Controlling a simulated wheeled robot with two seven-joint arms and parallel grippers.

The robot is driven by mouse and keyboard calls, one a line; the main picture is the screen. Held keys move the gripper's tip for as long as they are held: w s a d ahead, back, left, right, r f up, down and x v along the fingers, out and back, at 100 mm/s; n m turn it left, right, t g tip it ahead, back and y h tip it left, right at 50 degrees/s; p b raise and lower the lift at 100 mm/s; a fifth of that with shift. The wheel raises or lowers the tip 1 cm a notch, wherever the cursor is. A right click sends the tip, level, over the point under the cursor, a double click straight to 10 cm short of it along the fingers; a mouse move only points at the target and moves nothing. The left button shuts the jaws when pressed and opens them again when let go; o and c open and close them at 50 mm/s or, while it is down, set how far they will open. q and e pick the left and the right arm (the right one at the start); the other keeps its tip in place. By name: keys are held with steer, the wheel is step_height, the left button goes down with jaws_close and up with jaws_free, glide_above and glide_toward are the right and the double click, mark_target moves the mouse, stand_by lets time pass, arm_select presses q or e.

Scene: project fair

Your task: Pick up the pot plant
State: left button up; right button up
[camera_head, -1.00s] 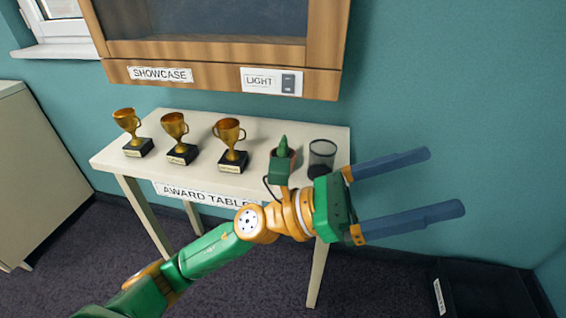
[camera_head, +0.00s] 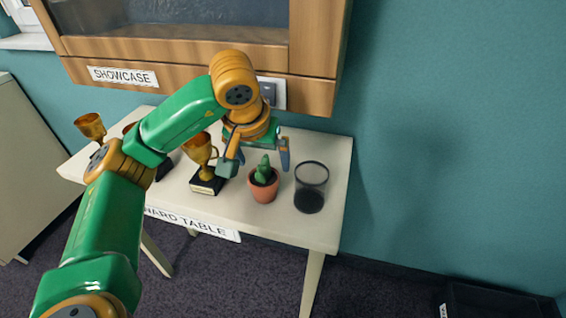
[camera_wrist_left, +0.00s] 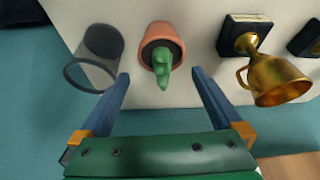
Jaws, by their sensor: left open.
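In the left wrist view the pot plant (camera_wrist_left: 162,50) lies ahead, between the lines of the two blue fingers (camera_wrist_left: 160,82). The gripper is open and empty, and its fingers look apart from the pot. My right gripper is in neither view.
A gold trophy (camera_head: 201,160) stands close left of the plant, with other trophies (camera_head: 90,126) partly hidden by my arm. The wooden showcase (camera_head: 180,75) hangs behind and above. A black bin (camera_head: 495,302) is at the lower right.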

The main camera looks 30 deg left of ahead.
mark_target(260, 174)
arm_select(q)
steer(key=shift+w+a+f, duration=0.15)
steer(key=shift+w+f, duration=0.05)
steer(key=shift+w, duration=0.2)
steer(key=shift+s+f, duration=0.15)
steer(key=shift+f, duration=0.2)
steer(key=f, duration=0.1)
steer(key=s+f, duration=0.1)
steer(key=shift+a+f, duration=0.1)
steer(key=shift+f, duration=0.3)
steer(key=x, duration=0.2)
steer(key=shift+w+f, duration=0.2)
steer(key=shift+w, duration=0.1)
steer(key=shift+w+f, duration=0.1)
steer(key=shift+w, duration=0.05)
steer(key=c, duration=1.3)
